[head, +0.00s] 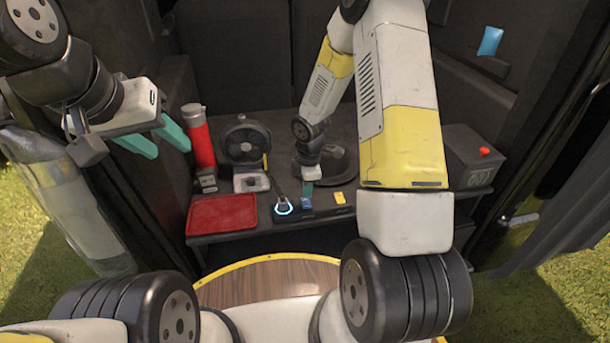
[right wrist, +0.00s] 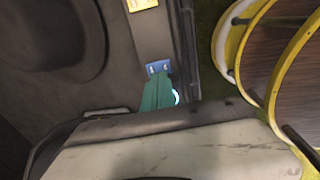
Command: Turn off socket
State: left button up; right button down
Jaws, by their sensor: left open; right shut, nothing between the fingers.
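A dark socket strip (head: 322,213) lies along the front edge of the shelf. It carries a blue piece (head: 306,203), a yellow piece (head: 340,198) and a plug with a glowing blue-white ring (head: 283,207). My right gripper (head: 308,187) points down just behind the blue piece, its teal fingers shut and empty. In the right wrist view the fingertips (right wrist: 158,78) reach the lower edge of the blue piece (right wrist: 158,67); contact is unclear. The yellow piece (right wrist: 141,4) is above, and the ring (right wrist: 176,97) is partly hidden. My left gripper (head: 155,141) is open and empty at the left, above the shelf.
A red tray (head: 222,213) lies on the shelf's left front. A red flask (head: 198,140) and a black fan (head: 246,147) stand behind it. A dark box with a red button (head: 484,151) stands at right. Dark walls enclose the shelf.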

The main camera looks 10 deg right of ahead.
aim_at(308, 208)
notch_tip(308, 208, up, 10)
jog(key=s, duration=0.1)
jog(key=shift+f, duration=0.25)
jog(key=shift+d, duration=0.1)
